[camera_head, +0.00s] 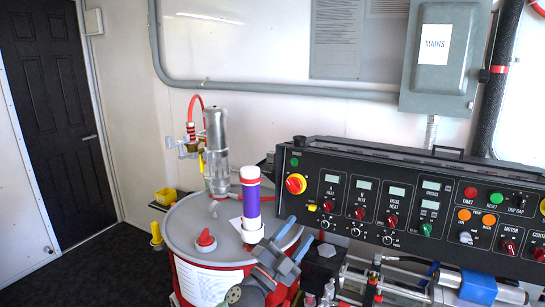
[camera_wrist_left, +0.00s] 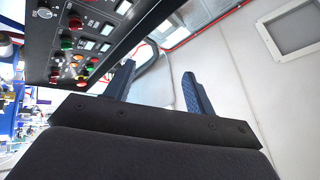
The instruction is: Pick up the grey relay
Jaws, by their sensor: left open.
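I cannot make out a grey relay in either view. My left gripper (camera_head: 297,235) is in front of the drum, at the left end of the black control panel. Its two blue fingers are spread apart with nothing between them. In the left wrist view the open fingers (camera_wrist_left: 157,72) point up toward the wall, with the control panel at the upper left. My right gripper is not in view.
A black control panel (camera_head: 345,222) with knobs and displays fills the right side. A grey-lidded red drum (camera_head: 182,228) carries a pump (camera_head: 217,150) and a purple-and-white cylinder (camera_head: 251,200). A grey MAINS box (camera_head: 435,75) hangs on the wall. Pipes and fittings crowd below the panel.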

